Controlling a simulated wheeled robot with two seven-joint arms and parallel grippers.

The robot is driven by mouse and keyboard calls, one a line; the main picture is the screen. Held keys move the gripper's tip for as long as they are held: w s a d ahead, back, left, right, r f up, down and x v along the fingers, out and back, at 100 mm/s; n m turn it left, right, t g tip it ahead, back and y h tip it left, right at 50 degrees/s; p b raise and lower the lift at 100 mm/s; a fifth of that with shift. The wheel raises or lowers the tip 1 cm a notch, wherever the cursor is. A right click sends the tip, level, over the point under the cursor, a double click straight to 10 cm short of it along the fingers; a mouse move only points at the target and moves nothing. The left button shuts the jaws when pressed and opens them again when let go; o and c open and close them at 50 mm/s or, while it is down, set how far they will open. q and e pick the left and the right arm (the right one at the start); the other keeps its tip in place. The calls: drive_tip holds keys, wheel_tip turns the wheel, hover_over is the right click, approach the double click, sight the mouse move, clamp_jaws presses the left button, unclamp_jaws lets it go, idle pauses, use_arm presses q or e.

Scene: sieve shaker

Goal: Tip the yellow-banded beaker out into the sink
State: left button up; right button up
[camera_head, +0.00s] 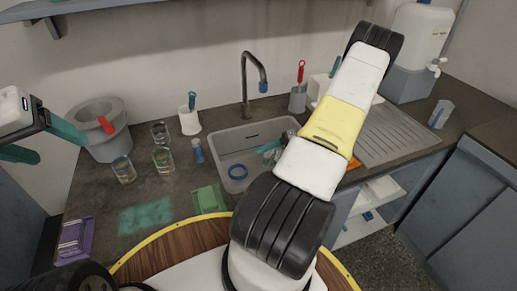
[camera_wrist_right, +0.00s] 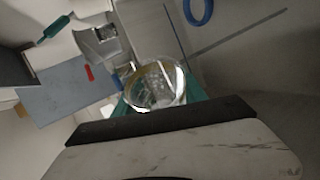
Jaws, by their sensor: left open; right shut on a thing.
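My right gripper (camera_head: 269,148) is low over the sink (camera_head: 226,183), partly hidden by my own right arm. In the right wrist view its teal fingers close on both sides of a clear glass beaker (camera_wrist_right: 157,86). A tan-yellow tint shows along its edge; I cannot clearly make out the band or any contents. The wrist view is strongly rotated, so the gripper looks tilted, but I cannot tell how far the beaker is tipped. My left gripper (camera_head: 62,149) is open and empty at the far left, above the counter near a grey bucket (camera_head: 110,146).
Several glass beakers (camera_head: 163,160) stand on the counter left of the sink.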

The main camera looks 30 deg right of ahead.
drive_tip(key=shift+w+r+m+y, duration=0.1)
drive_tip(key=shift+r+m+y, duration=0.15)
drive_tip(key=shift+m+y, duration=0.15)
idle(0.6)
drive_tip(key=shift+s+a+f+n+h, duration=0.1)
drive_tip(key=shift+s+f+n+h, duration=0.1)
drive_tip(key=shift+f+n+h, duration=0.3)
drive_tip(key=shift+s+a+f+n+t+h, duration=0.1)
drive_tip(key=shift+s+a+n+t+h, duration=0.2)
drive_tip(key=shift+a+n+h, duration=0.15)
drive_tip(key=shift+w+f, duration=0.15)
drive_tip(key=shift+n+h, duration=0.25)
